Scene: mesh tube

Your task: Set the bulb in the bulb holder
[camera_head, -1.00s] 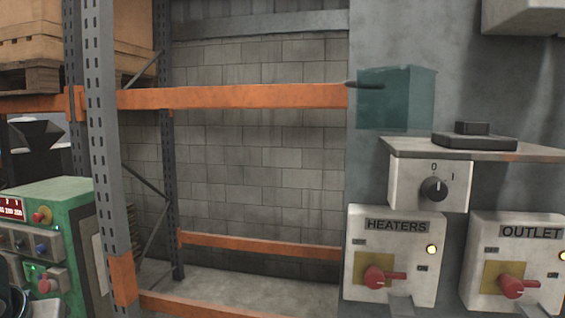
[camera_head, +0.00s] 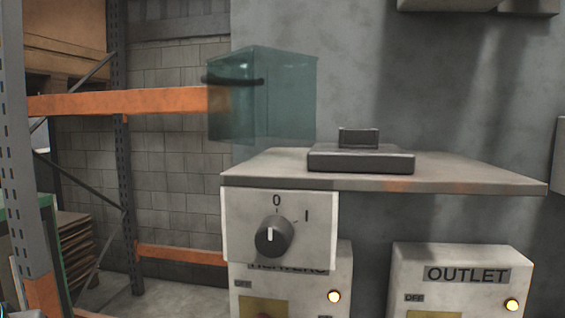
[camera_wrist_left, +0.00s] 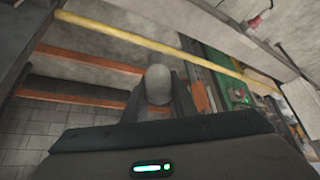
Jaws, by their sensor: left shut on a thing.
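The pale, rounded bulb (camera_wrist_left: 158,84) shows in the left wrist view between the dark fingers of my left gripper (camera_wrist_left: 157,98), which is shut on it. Its lower part is hidden between the fingers. Neither gripper shows in the head view. A flat black fixture (camera_head: 361,160) with a smaller block on top sits on the grey shelf (camera_head: 460,178); I cannot tell whether it is the bulb holder. No bulb shows on it.
A translucent teal box (camera_head: 285,100) with a dark rod in it is left of the shelf. Below are a rotary switch (camera_head: 274,237) and an OUTLET box (camera_head: 463,285). An orange rack beam (camera_head: 150,101) is at left. A yellow bar (camera_wrist_left: 130,37) crosses the wrist view.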

